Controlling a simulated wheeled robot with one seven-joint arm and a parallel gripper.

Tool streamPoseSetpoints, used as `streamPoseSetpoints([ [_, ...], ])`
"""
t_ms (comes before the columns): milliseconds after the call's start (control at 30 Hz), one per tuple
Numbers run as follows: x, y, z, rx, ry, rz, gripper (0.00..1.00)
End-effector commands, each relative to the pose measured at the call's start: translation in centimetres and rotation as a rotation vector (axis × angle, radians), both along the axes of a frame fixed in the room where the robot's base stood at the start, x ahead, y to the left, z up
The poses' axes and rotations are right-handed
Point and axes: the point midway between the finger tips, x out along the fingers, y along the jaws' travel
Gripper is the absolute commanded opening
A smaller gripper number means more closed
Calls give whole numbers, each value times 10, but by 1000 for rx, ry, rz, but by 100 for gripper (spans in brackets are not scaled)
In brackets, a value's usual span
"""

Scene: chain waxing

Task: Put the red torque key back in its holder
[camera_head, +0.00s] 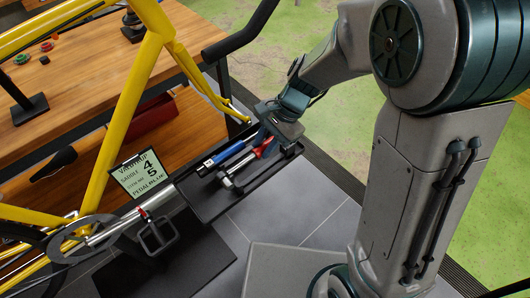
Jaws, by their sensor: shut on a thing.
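My gripper (266,137) is at the end of the arm, low over the right part of a black tray (205,208). It is shut on the red torque key (265,149), whose red part shows just below the fingers. A silver tool with a crossbar (236,174) lies beside the red part, and I cannot tell whether they are one piece. A blue tool (224,154) lies in the tray to the left of the key. The fingertips are partly hidden, and I cannot make out the key's holder.
A yellow bicycle frame (122,105) with its crank (84,238) stands at left. A card sign (140,173) stands left of the tray. A wooden bench (70,85) with small parts is behind. A black handlebar (240,35) is above the tray. Grey floor (290,215) is clear in front.

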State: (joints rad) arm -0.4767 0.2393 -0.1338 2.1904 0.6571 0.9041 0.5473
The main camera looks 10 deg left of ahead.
Motion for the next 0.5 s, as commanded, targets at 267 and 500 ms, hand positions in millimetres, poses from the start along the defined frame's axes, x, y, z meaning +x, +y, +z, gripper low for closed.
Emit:
streamPoseSetpoints([
  [267,-1,0,-36,-2,4,-1,0],
  [500,0,0,-40,-1,0,1,0],
])
